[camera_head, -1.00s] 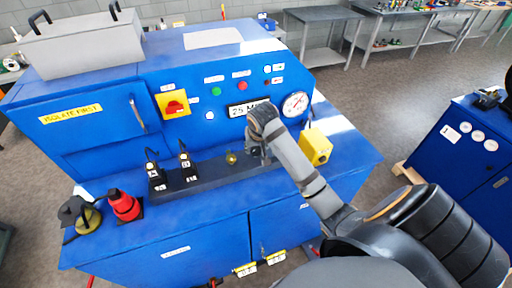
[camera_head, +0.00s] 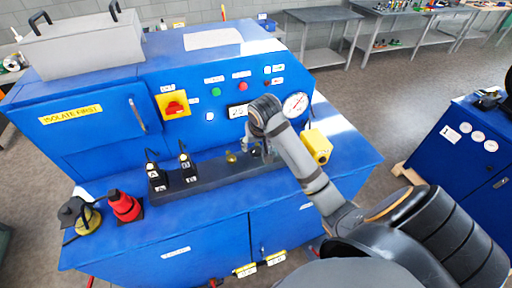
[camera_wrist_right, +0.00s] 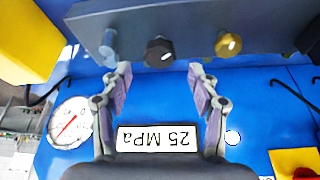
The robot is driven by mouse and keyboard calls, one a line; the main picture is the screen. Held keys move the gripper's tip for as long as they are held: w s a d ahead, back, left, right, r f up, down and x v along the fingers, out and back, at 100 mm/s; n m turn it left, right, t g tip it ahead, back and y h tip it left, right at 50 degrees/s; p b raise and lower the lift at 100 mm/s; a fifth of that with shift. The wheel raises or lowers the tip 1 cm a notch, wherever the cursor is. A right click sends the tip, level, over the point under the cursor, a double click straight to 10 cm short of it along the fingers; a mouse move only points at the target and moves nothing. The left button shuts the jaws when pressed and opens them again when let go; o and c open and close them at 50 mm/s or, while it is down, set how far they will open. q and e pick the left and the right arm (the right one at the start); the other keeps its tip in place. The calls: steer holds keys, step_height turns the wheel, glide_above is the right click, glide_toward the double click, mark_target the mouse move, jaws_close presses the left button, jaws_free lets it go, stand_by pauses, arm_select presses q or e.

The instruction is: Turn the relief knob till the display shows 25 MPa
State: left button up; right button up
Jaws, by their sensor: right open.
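The display (camera_wrist_right: 158,138) reads 25 MPa, upside down in the right wrist view. In the head view my arm covers part of the display (camera_head: 238,111). A dark faceted knob (camera_wrist_right: 159,51) stands on the grey block, between a brass knob (camera_wrist_right: 228,43) and a bluish-grey one (camera_wrist_right: 108,48). No label shows which is the relief knob. My right gripper (camera_wrist_right: 160,71) is open and empty. Its fingertips are apart on either side of the dark knob's line, short of it and not touching it. My left gripper is out of view.
A round gauge (camera_head: 295,104) is on the blue panel beside the arm. A yellow box (camera_head: 317,147) stands right of the gripper.

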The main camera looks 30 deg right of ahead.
steer(key=v, duration=0.4)
stand_by(0.3)
